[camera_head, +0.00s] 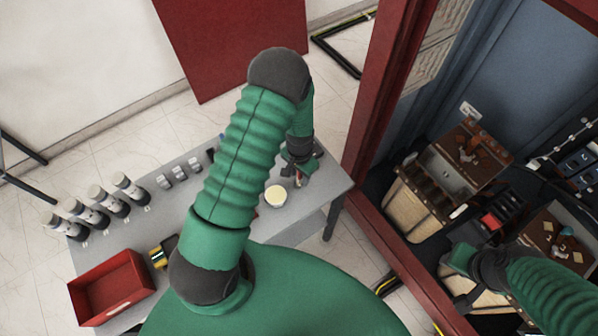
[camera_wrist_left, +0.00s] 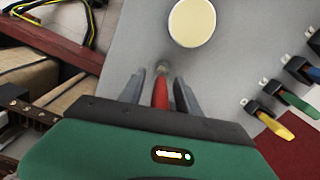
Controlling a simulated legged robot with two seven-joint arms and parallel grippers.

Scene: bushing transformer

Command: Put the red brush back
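The red brush (camera_wrist_left: 160,94) stands between the two grey fingers of my left gripper (camera_wrist_left: 160,88) in the left wrist view. The fingers look closed around its red part, and a small greyish tip points toward the grey table (camera_wrist_left: 232,60). In the head view my left gripper (camera_head: 299,172) is low over the table's right end, beside a round cream-coloured disc (camera_head: 275,196). The disc also shows in the left wrist view (camera_wrist_left: 191,22). My right gripper (camera_head: 468,262) is at the lower right of the head view, over the cluttered area; its fingers are unclear.
Yellow (camera_wrist_left: 270,121), green (camera_wrist_left: 299,100) and blue (camera_wrist_left: 308,70) handles sit in dark holders at the table's edge. The head view shows a red bin (camera_head: 112,290), several grey cylinders (camera_head: 95,206) and a red frame post (camera_head: 372,130) right of the table.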

